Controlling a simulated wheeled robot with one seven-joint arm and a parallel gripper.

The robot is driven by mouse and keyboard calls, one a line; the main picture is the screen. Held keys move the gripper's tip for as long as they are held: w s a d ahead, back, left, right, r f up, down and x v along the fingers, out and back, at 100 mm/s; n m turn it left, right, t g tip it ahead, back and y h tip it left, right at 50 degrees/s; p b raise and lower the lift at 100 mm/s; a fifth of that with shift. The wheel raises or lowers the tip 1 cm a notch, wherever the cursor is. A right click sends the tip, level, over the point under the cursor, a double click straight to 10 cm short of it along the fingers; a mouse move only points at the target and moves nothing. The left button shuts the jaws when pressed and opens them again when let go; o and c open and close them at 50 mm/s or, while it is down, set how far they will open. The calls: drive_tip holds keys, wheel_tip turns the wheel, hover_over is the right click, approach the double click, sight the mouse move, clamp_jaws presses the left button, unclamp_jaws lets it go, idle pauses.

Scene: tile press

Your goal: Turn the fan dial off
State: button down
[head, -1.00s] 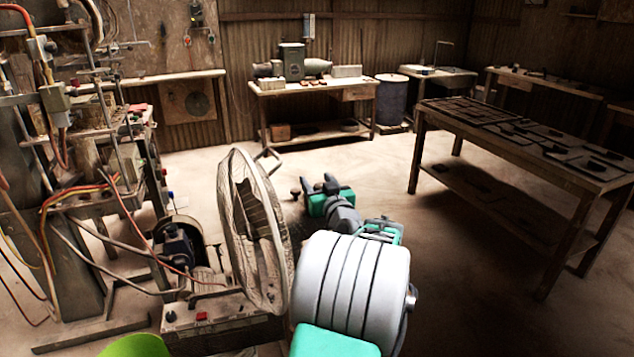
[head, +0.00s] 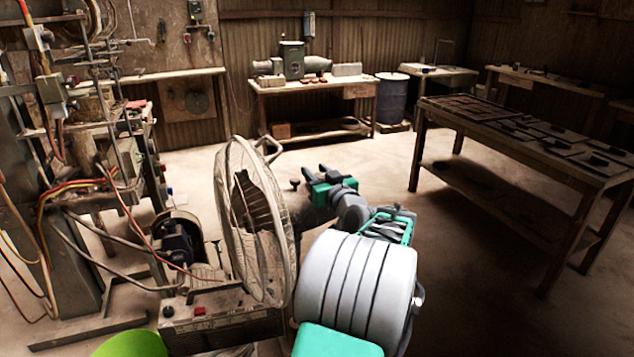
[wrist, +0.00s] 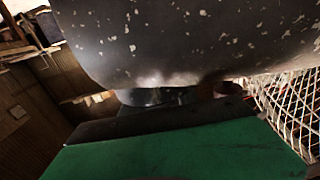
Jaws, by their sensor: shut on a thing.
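The wire-caged fan (head: 256,225) stands left of my arm in the head view, with its cage upright. A box at its foot (head: 225,330) carries a dark round knob (head: 168,311) and a red switch (head: 200,310). My gripper (head: 316,192) is behind the cage, well away from that box. A small dark knob (head: 295,184) shows just left of it. In the wrist view a grey speckled rounded housing (wrist: 170,45) fills the top, close to the jaws, with the cage wires (wrist: 290,105) at right. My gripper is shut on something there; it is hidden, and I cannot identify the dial.
A machine with pipes and hoses (head: 75,180) stands at left. A long table with dark tile moulds (head: 600,187) is at right. A bench (head: 340,88) and a blue drum (head: 392,100) stand at the back. The middle floor is free.

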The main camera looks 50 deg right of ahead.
drive_tip(key=f+n+t+y+b, duration=0.1)
drive_tip(key=y+b, duration=0.1)
drive_tip(key=b, duration=0.1)
drive_tip(key=shift+a+n, duration=0.1)
drive_tip(key=shift+n, duration=0.2)
drive_tip(key=shift+a+r+n+t+y, duration=0.3)
drive_tip(key=shift+r+n+y, duration=0.2)
drive_tip(key=shift+y, duration=0.4)
drive_tip(key=c, duration=0.9)
unclamp_jaws()
drive_tip(key=b+v, duration=0.1)
drive_tip(key=v, duration=0.7)
drive_tip(key=shift+w, duration=0.1)
